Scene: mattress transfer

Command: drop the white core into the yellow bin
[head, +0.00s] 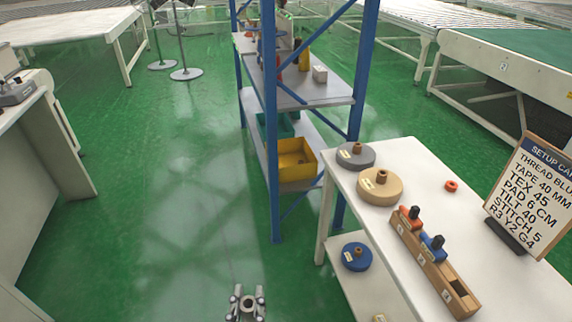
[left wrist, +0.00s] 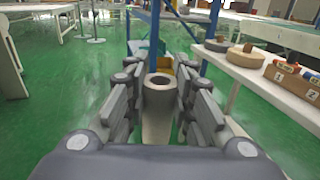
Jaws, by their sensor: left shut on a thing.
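The white core (left wrist: 160,105) is a pale hollow tube, upright between the fingers of my left gripper (left wrist: 160,95). In the head view my left gripper (head: 247,303) is at the bottom edge, shut on the core (head: 248,302), over the green floor. The yellow bin (head: 296,160) sits on a lower shelf of the blue-framed rack, ahead and to the right of the gripper. In the left wrist view the bin is mostly hidden behind the gripper fingers. My right gripper is not in view.
The blue-framed rack (head: 271,120) stands ahead, with a teal bin (head: 280,127) behind the yellow one. A white table (head: 411,175) at right holds tape rolls, a wooden spool holder (head: 433,265) and a sign (head: 530,190). Green floor is clear at left of the rack.

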